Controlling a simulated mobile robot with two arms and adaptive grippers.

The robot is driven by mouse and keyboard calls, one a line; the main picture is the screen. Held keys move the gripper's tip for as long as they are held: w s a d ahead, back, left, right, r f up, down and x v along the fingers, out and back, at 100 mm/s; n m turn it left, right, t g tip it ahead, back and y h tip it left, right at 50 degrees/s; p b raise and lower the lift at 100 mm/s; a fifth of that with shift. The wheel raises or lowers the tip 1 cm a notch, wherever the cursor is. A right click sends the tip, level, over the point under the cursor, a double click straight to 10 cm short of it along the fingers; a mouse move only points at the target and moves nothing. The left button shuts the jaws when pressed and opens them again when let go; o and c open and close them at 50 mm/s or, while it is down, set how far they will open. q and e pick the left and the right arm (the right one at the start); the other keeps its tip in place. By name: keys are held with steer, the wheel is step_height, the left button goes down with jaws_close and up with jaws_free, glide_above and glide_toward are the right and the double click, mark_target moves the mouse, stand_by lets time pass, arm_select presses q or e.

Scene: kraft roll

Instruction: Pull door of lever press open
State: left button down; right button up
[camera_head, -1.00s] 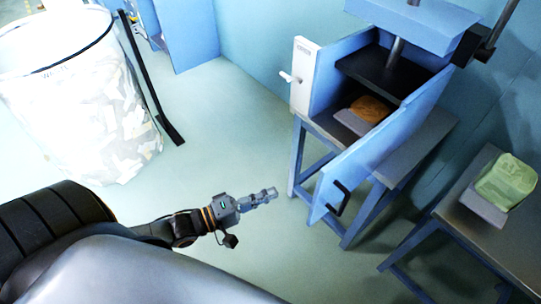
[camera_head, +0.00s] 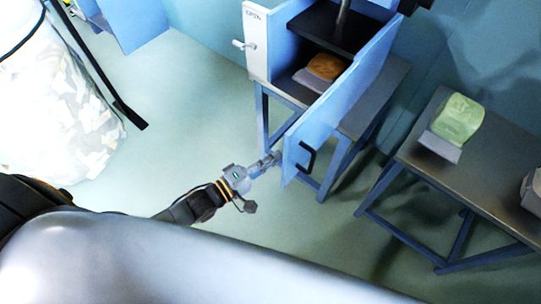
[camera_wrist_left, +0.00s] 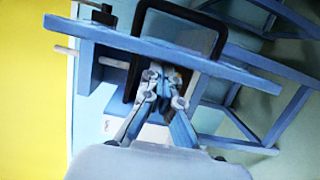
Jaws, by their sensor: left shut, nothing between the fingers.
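The blue lever press has its door (camera_head: 335,100) standing open, swung out toward me. A black handle (camera_head: 307,158) is on the door's outer face near its free end. My left gripper (camera_head: 274,160) is shut and empty, close beside the door's free edge, on the inner side away from the handle. I cannot tell whether it touches the door. In the left wrist view my shut fingers (camera_wrist_left: 165,88) are just below the door's edge (camera_wrist_left: 120,37), with the black handle (camera_wrist_left: 180,10) beyond. My right gripper is out of view.
An orange-brown item (camera_head: 324,67) lies on a grey block inside the press. A metal table (camera_head: 480,170) at the right carries a green block (camera_head: 458,118). A large bin of paper scraps (camera_head: 70,120) stands at the left.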

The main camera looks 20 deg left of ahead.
arm_select(q)
steer(key=s+d+n+t+y+p, duration=0.1)
steer(key=s+d+y, duration=0.1)
steer(key=d, duration=0.6)
steer(key=shift+s+d+n, duration=0.3)
steer(key=shift+s+d, duration=0.05)
steer(key=shift+d, duration=0.05)
